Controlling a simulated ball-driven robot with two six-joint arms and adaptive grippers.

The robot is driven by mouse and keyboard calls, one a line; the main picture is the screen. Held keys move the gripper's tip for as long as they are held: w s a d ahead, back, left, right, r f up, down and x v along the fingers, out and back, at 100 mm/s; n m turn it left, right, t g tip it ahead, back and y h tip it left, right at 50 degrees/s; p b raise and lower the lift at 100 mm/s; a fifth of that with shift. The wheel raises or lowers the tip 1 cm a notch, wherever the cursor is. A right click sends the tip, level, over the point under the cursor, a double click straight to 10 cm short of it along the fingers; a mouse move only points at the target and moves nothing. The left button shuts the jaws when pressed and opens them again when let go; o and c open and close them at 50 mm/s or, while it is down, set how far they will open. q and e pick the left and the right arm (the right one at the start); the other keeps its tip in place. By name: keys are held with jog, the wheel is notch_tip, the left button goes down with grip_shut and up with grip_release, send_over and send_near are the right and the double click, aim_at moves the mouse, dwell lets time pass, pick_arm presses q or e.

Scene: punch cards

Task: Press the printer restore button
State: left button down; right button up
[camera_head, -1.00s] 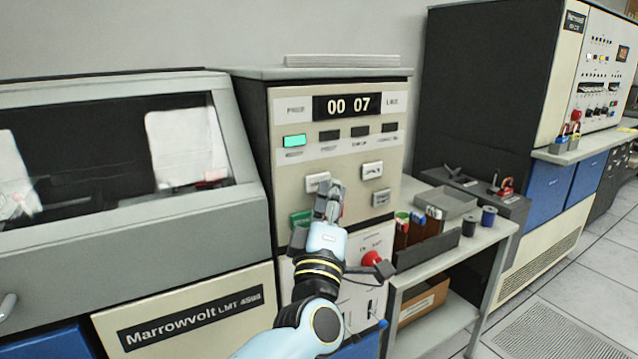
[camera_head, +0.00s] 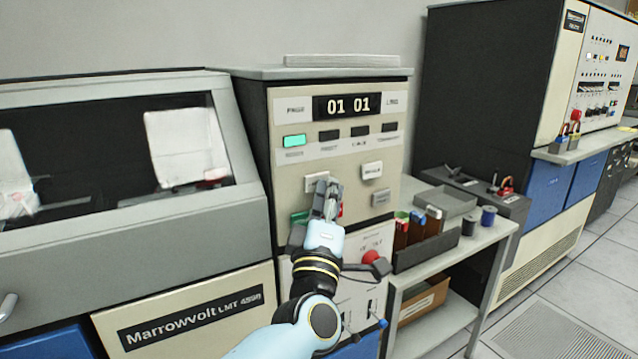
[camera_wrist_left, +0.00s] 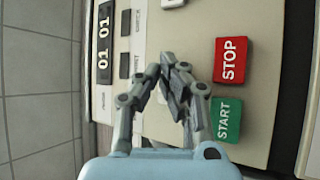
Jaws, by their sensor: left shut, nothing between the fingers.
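The cream printer panel (camera_head: 345,236) faces me with several buttons. A pale button (camera_head: 315,183) at its left has no legible label, so I cannot tell whether it is the restore button. Another white button (camera_head: 372,170) is to its right, with a grey one (camera_head: 381,197) below that. My left gripper (camera_head: 329,184) is shut and empty, its fingertips at the pale button's right edge. In the left wrist view the closed fingertips (camera_wrist_left: 167,64) are over the panel and hide part of it; contact cannot be told. My right gripper is not in view.
The green START button (camera_wrist_left: 226,120) and red STOP button (camera_wrist_left: 232,60) are close beside the fingers. A counter (camera_head: 348,106) reads 01 01, above a lit green lamp (camera_head: 294,141). A red knob (camera_head: 371,257) is below right. A side table (camera_head: 455,262) holds a tray and spools.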

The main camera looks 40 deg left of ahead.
pick_arm(q)
jog(key=shift+s+d, duration=0.3)
jog(key=shift+d, duration=0.4)
jog(key=shift+d, duration=0.1)
